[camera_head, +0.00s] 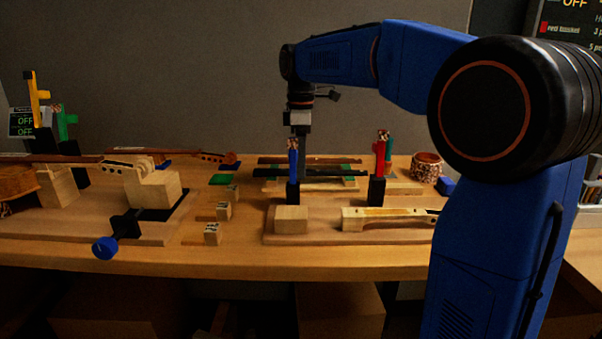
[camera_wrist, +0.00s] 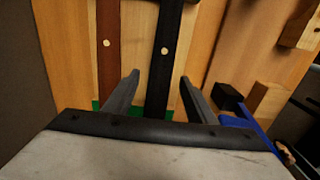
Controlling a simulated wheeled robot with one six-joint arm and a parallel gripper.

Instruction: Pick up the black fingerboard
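The black fingerboard (camera_wrist: 164,45) runs lengthwise up the middle of the wrist view, with a pale dot on it. In the head view the black fingerboard (camera_head: 335,173) lies across the bench at the back of the right-hand board. My gripper (camera_wrist: 160,77) is open, with one finger on each side of the fingerboard and visible gaps between them. In the head view my gripper (camera_head: 302,150) points down over the strips, partly hidden by the blue-handled tool. Whether the fingertips are level with the fingerboard is hard to tell.
A reddish-brown strip (camera_wrist: 108,45) lies parallel to the fingerboard, just left of my left finger. A blue-handled tool (camera_head: 293,160) and a red-handled tool (camera_head: 380,155) stand upright in front of the strips. A wooden block (camera_head: 291,219) and a violin neck (camera_head: 385,217) lie nearer.

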